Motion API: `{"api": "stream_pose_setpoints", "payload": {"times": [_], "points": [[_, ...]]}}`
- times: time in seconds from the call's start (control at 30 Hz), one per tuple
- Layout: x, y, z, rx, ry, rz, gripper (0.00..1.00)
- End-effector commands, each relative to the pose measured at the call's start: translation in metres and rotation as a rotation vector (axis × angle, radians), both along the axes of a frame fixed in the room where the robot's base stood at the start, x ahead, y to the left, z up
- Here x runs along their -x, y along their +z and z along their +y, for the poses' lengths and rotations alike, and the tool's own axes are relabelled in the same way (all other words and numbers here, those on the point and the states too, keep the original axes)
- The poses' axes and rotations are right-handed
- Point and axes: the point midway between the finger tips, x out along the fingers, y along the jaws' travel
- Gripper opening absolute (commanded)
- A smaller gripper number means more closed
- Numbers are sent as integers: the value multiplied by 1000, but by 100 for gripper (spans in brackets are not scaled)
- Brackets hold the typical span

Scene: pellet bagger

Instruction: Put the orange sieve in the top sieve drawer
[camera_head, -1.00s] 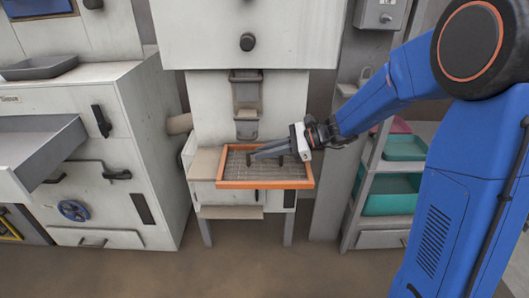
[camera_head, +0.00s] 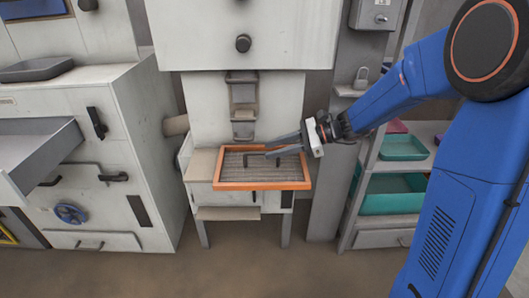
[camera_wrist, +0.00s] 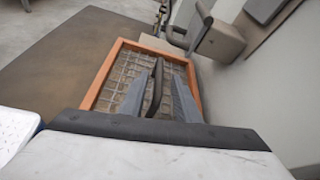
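The orange sieve (camera_head: 236,186) has an orange frame and a wire mesh. It lies flat on the ledge at the front of the white machine; it also shows in the wrist view (camera_wrist: 107,73). A dark bar handle (camera_wrist: 155,84) stands over its mesh. My gripper (camera_head: 270,148) is above the sieve's right part, its fingers pointing left. In the wrist view my gripper (camera_wrist: 161,78) is open, with the handle seen between its spread fingers. An open grey drawer (camera_head: 40,155) juts from the left cabinet; I cannot tell whether it is the top sieve drawer.
The left cabinet (camera_head: 103,180) has several handles and a blue handwheel (camera_head: 71,213). A rack at right holds teal trays (camera_head: 395,194). A grey chute (camera_head: 243,95) hangs above the sieve. The floor in front (camera_head: 270,265) is clear.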

Motion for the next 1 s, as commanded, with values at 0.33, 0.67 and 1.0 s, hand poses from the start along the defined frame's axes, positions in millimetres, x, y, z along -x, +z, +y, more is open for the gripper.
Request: {"api": "stream_pose_setpoints", "payload": {"times": [0.33,0.67,1.0], "points": [[5,21,-53,0,-3,0,29],[8,28,-67,0,-1,0,29],[65,32,-66,164,121,-141,29]]}}
